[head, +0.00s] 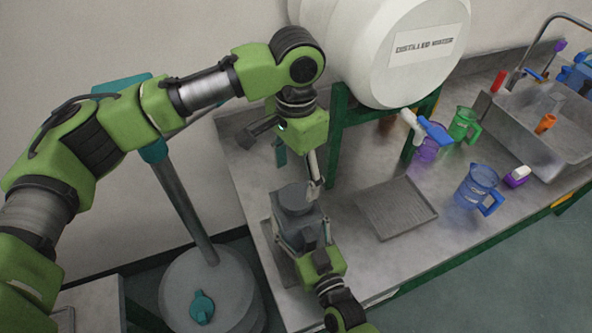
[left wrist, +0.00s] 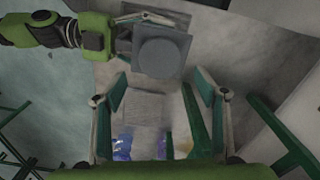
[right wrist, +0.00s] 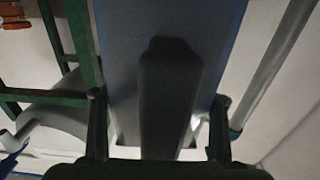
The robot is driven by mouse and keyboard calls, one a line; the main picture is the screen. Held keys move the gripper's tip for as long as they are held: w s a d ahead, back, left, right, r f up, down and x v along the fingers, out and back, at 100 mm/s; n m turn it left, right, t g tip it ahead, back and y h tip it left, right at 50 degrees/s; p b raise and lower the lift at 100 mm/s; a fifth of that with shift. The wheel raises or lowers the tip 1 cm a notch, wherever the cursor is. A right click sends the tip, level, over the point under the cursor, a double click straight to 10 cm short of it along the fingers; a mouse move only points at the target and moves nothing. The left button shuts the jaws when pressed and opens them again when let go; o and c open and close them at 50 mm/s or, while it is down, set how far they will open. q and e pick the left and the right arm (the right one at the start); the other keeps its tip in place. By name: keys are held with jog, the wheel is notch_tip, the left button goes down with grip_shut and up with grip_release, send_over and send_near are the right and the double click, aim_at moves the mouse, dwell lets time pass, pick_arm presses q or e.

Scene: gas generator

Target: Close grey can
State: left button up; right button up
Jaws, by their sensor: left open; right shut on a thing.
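The grey can (head: 297,232) stands on the metal bench, with a round grey cap (head: 293,197) on top. In the left wrist view the cap (left wrist: 160,58) lies on the can's square top (left wrist: 180,25); I cannot tell whether it is tightened. My left gripper (head: 299,165) is open and empty, just above and behind the can. My right gripper (head: 316,248) is shut on the can from the front. In the right wrist view a dark handle-like part (right wrist: 170,90) lies between its fingers, before the can's blue-grey wall (right wrist: 120,30).
A white distilled water tank (head: 385,45) on a green stand rises close right of my left arm. A drain tray (head: 395,207), blue jug (head: 477,187), green jug (head: 463,125) and sink (head: 555,100) are further right. A grey drum (head: 215,290) stands left of the bench.

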aim_at(296, 196)
pick_arm(q)
jog(key=shift+r+n, duration=0.6)
jog(key=shift+n, duration=0.2)
jog(key=shift+f, duration=4.05)
jog(key=c, duration=1.2)
jog(key=o, duration=1.3)
